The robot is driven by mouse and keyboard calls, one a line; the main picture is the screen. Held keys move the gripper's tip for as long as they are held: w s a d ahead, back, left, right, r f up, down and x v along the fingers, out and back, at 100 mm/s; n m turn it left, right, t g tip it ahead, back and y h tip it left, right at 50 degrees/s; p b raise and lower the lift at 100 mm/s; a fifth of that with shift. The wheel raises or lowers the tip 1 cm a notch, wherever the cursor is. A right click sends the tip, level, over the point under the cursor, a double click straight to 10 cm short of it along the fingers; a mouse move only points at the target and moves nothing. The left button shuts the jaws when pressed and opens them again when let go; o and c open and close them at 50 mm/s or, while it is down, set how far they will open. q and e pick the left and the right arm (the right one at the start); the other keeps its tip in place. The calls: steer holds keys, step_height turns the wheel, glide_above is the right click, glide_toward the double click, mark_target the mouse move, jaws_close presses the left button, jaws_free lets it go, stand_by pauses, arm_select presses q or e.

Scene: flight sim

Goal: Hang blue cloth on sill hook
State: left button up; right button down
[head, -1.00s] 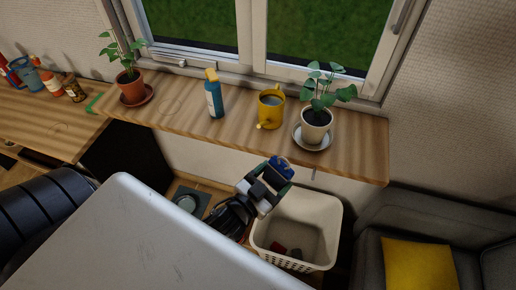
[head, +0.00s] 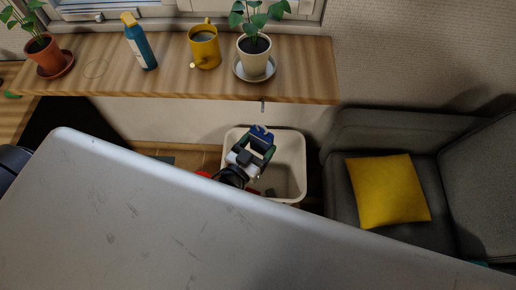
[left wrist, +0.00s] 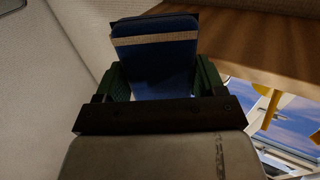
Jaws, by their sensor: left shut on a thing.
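My left gripper (head: 259,146) is shut on the blue cloth (head: 261,133), below the window sill's front edge and above a white basket. In the left wrist view the cloth (left wrist: 155,65) is a dark blue folded piece with a tan stripe near its top, between the green fingers. The sill hook (head: 263,106) is a small metal piece under the front edge of the wooden sill (head: 110,72). The cloth is just below the hook in the head view; a gap shows between them, and the depth is hard to judge. My right gripper is not in view.
On the sill stand a potted plant (head: 43,52), a blue spray bottle (head: 142,48), a yellow mug (head: 205,50) and a plant in a cream pot (head: 254,62). The white basket (head: 298,160) is below. A grey sofa with a yellow cushion (head: 388,190) stands at right.

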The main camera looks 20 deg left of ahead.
arm_select(q)
steer(key=w+a+f+b, duration=0.1)
steer(key=w+a+b, duration=0.1)
steer(key=w, duration=0.5)
steer(key=shift+w+f, duration=0.15)
steer(key=shift+f, duration=0.05)
stand_by(0.3)
stand_by(0.5)
steer(key=o, duration=0.9)
steer(key=b+v, duration=0.1)
steer(key=v, duration=0.9)
steer(key=shift+s+b, duration=0.35)
steer(key=shift+s, duration=0.05)
